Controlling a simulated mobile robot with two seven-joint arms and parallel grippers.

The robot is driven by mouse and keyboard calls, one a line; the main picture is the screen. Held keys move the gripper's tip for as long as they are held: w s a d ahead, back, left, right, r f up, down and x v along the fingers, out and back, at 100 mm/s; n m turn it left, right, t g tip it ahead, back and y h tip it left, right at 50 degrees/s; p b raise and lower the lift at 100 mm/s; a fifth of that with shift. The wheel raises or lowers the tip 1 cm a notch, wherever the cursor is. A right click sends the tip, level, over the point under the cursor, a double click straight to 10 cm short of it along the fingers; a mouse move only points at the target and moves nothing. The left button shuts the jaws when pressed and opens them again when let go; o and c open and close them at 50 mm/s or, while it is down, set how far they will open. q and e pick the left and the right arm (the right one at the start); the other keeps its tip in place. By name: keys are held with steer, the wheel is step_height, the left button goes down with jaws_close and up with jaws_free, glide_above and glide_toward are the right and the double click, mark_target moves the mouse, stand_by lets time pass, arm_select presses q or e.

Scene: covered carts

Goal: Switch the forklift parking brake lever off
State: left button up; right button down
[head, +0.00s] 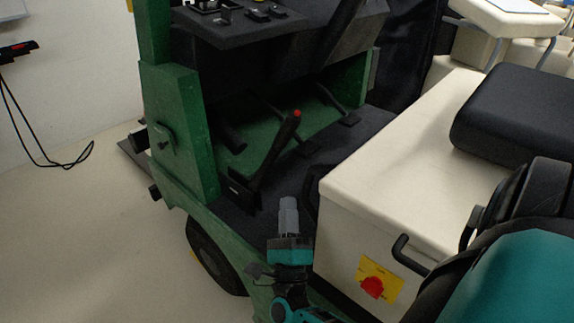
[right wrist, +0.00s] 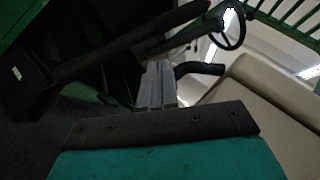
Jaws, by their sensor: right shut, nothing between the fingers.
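The parking brake lever (head: 272,153) is a black bar with a red tip, rising from a black base on the forklift floor. In the head view it leans up and to the right. In the right wrist view the long dark bar of the lever (right wrist: 115,45) crosses the upper left, with its base at the left edge. My right gripper (head: 288,203) is shut and empty, with its grey fingers pointing up. In the head view it shows below and slightly right of the lever, apart from it. The closed fingers (right wrist: 156,72) show in the right wrist view. My left gripper is not in view.
The green forklift body (head: 180,130) stands left of the lever, with pedals (head: 342,115) behind it. A cream seat box (head: 385,165) with a black seat (head: 520,110) is close on the right. A red switch on a yellow plate (head: 374,287) is on its side.

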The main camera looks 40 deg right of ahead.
mark_target(268, 163)
arm_select(q)
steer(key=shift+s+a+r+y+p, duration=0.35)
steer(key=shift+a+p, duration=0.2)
steer(key=shift+p, duration=0.45)
arm_select(e)
steer(key=x, duration=1)
